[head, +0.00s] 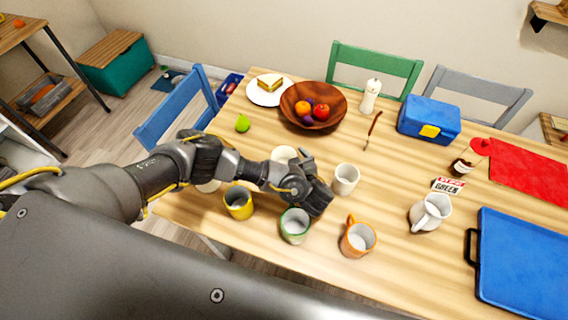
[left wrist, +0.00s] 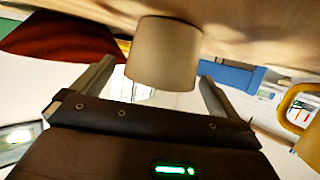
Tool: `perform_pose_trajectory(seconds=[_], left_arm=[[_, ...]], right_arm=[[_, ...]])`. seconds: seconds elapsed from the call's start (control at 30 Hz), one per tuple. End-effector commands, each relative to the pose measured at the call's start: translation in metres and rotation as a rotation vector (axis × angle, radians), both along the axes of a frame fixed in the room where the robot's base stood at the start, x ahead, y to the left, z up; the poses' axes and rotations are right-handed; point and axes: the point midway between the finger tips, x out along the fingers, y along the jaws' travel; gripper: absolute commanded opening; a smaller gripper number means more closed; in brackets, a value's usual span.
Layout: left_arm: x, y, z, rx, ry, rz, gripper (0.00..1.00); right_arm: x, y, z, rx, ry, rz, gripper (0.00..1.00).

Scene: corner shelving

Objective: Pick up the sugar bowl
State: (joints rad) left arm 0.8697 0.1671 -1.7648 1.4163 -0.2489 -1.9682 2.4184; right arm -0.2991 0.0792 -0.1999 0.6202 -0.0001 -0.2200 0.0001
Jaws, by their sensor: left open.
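A plain cream-white, open-topped vessel (head: 345,179) without a visible handle stands upright on the wooden table; it looks like the sugar bowl, though no label shows. In the left wrist view the same pale vessel (left wrist: 165,52) appears upside down, between and slightly beyond the fingers. My left gripper (head: 318,184) is low over the table, just left of the vessel, pointing at it. Its fingers are open in the left wrist view (left wrist: 157,76), one on each side of the vessel, with nothing gripped. My right gripper is not in view.
A green mug (head: 295,224), yellow mug (head: 239,203) and orange mug (head: 357,238) stand close on the near side. A white jug (head: 430,212) is to the right. A wooden fruit bowl (head: 313,104) is behind. Pale dishes are partly hidden by my arm.

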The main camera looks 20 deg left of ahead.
Motion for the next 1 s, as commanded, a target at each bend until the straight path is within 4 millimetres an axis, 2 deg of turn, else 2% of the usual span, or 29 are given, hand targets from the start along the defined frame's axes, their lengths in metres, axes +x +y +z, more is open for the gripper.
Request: perform_pose_trajectory(seconds=[0.13,0.53,0.83,1.0], left_arm=[[0.000,0.000,0.001,0.000,0.000,0.000,0.98],[0.000,0.000,0.000,-0.001,-0.001,0.000,0.45],[0.000,-0.001,0.003,0.000,-0.001,0.000,0.45],[0.001,-0.004,0.014,0.000,-0.003,-0.006,0.45]], right_arm=[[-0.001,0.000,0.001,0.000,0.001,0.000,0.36],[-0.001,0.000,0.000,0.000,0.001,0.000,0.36],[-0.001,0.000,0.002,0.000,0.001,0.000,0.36],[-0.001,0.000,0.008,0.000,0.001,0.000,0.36]])
